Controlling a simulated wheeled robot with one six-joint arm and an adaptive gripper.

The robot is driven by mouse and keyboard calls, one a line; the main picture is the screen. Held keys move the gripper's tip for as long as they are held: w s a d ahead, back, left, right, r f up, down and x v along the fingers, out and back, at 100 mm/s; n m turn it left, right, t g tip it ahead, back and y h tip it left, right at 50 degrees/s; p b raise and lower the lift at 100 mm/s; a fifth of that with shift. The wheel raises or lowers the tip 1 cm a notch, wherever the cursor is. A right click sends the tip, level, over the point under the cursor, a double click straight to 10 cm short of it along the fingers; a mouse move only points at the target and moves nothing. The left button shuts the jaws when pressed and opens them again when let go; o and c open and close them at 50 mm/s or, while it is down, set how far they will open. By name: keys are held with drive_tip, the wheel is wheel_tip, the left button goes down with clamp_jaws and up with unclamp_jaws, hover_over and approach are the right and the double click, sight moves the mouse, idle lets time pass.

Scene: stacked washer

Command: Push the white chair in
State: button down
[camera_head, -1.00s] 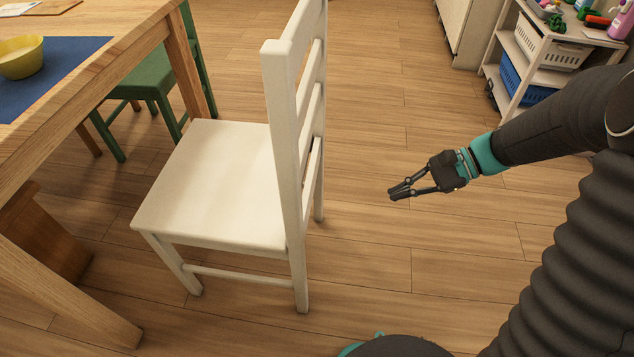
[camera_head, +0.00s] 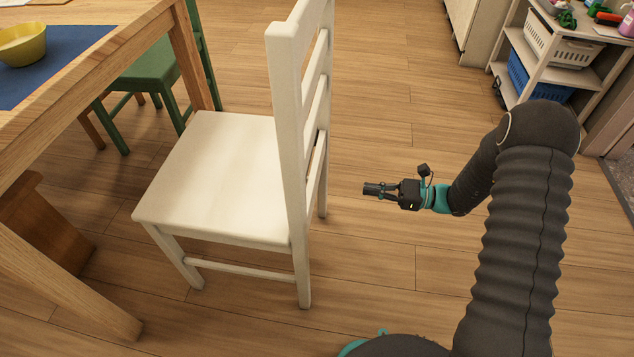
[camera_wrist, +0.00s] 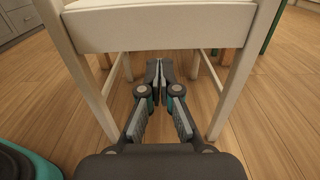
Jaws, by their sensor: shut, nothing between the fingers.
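The white chair (camera_head: 222,177) stands upright on the floor in the head view, its seat towards the table and its backrest towards my arm. Its front seat edge is just beside the table, with the seat mostly outside the tabletop. My gripper (camera_head: 368,188) is to the right of the backrest, apart from it, with its fingers pointing left at the chair. In the wrist view the shut, empty fingers (camera_wrist: 159,68) point between two legs of the chair, below a wide white rail (camera_wrist: 160,28).
The wooden table (camera_head: 120,55) is at left, with a yellow bowl (camera_head: 22,48) on a blue mat (camera_head: 62,50). A green chair (camera_head: 150,72) stands behind the white chair. A shelf with baskets (camera_head: 560,45) is at upper right. The floor between is clear.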

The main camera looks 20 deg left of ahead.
sight(317, 182)
drive_tip(key=x, duration=1.1)
drive_tip(key=shift+a, duration=0.1)
drive_tip(key=shift+s+a, duration=0.1)
drive_tip(key=shift+a, duration=0.15)
